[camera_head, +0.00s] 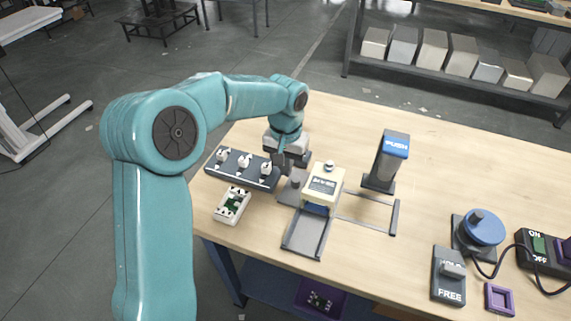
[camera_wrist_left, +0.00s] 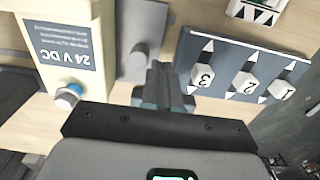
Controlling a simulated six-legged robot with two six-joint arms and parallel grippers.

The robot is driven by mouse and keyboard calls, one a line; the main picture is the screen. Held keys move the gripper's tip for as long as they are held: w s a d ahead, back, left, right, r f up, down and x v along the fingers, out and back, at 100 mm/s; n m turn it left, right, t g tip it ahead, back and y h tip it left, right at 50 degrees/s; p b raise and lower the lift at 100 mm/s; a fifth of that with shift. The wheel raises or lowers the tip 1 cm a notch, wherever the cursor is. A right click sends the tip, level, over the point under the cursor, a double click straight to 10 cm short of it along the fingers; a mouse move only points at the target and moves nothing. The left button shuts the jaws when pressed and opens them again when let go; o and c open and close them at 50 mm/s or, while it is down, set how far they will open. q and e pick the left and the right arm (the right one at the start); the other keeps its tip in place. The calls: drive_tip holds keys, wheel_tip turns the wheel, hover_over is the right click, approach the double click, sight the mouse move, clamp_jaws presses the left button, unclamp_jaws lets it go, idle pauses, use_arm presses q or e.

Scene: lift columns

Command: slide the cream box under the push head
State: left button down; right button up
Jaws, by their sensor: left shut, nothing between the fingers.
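The cream box (camera_head: 324,187) has a dark label and a small round knob on top. It stands at the upper end of a grey channel (camera_head: 306,235), left of the push head (camera_head: 396,143), a blue block marked PUSH on a dark column. The box is not under it. In the left wrist view the cream box (camera_wrist_left: 100,35) shows at the left, labelled 24 V DC. My left gripper (camera_head: 279,168) is shut and empty, pointing down just left of the box, with a gap between them. Its fingers (camera_wrist_left: 160,82) also show in the wrist view. My right gripper is out of view.
A dark panel with numbered switches (camera_head: 226,165) lies left of my gripper. A grey plate with a round stud (camera_wrist_left: 143,50) lies between panel and box. Thin rails (camera_head: 394,217) lie right of the box. A blue knob (camera_head: 483,228) stands farther right.

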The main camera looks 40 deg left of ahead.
sight(335, 185)
use_arm(q)
drive_tip(key=shift+s+a+f+b, duration=0.1)
drive_tip(key=shift+s+f+b, duration=0.2)
drive_tip(key=shift+f, duration=0.15)
drive_tip(key=shift+w+f+b, duration=0.25)
drive_tip(key=shift+f+b, duration=0.3)
drive_tip(key=shift+f, duration=0.2)
drive_tip(key=shift+s+f, duration=0.2)
drive_tip(key=shift+f, duration=0.05)
drive_tip(key=shift+w+d+r, duration=0.1)
drive_tip(key=shift+d, duration=0.2)
drive_tip(key=shift+w+d, duration=0.15)
drive_tip(key=shift+d, duration=0.05)
drive_tip(key=shift+w+d, duration=0.25)
drive_tip(key=shift+d, duration=0.75)
drive_tip(key=shift+w+d, duration=0.25)
drive_tip(key=shift+d, duration=0.8)
drive_tip(key=shift+w+d, duration=0.25)
drive_tip(key=shift+d, duration=0.75)
drive_tip(key=shift+w+d+p, duration=0.2)
drive_tip(key=shift+w+d, duration=0.05)
drive_tip(key=shift+d, duration=0.75)
drive_tip(key=shift+w+d+p, duration=0.2)
drive_tip(key=shift+d, duration=0.75)
drive_tip(key=shift+w+d+p, duration=0.2)
drive_tip(key=shift+w+d, duration=0.05)
drive_tip(key=shift+d, duration=0.75)
drive_tip(key=shift+s+a, duration=0.1)
drive_tip(key=shift+a, duration=0.2)
